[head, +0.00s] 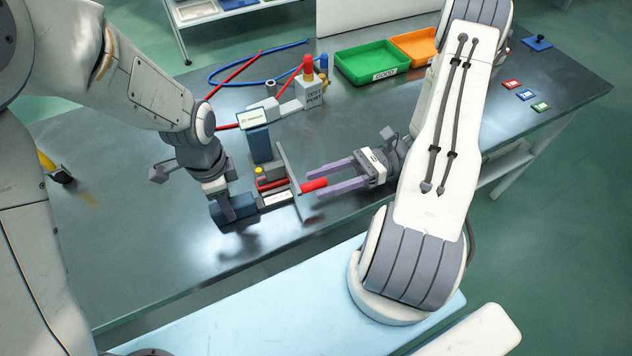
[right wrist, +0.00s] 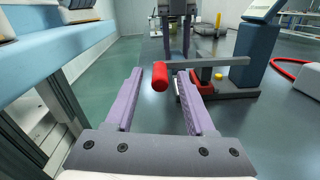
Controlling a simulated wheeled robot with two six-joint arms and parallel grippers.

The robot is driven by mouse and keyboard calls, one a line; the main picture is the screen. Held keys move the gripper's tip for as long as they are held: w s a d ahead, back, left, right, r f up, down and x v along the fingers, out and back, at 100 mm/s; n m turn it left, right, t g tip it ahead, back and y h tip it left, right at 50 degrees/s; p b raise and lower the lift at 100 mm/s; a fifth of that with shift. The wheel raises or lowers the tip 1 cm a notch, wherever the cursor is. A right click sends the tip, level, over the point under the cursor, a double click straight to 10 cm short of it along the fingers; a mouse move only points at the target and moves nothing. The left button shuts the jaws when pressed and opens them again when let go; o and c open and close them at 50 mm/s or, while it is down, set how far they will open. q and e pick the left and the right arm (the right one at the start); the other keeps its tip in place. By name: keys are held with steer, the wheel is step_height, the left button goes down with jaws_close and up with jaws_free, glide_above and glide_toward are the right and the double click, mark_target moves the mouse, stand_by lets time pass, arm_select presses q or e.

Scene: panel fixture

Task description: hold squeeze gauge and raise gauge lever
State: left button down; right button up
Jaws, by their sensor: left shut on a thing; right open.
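The gauge has a blue body (head: 259,146) with a tilted white display on top, and it also shows in the right wrist view (right wrist: 256,48). Its lever has a red grip (head: 314,185) that sticks out to the right past a grey bar. My left gripper (head: 232,212) is shut on the dark blue squeeze part (head: 217,211) at the gauge's lower left; its fingers partly hide it. My right gripper (head: 318,181) is open, its purple fingers pointing left. In the right wrist view the red grip (right wrist: 160,76) appears between the fingertips, with gaps at both sides.
A test port block (head: 313,97) with red and blue hoses stands behind the gauge. Green (head: 372,76) and orange (head: 424,57) trays lie at the back. Small coloured tags lie at the far right. The table's front edge is close to both grippers.

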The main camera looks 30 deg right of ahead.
steer(key=shift+w+a, duration=0.1)
steer(key=shift+a, duration=0.9)
jaws_close()
stand_by(0.8)
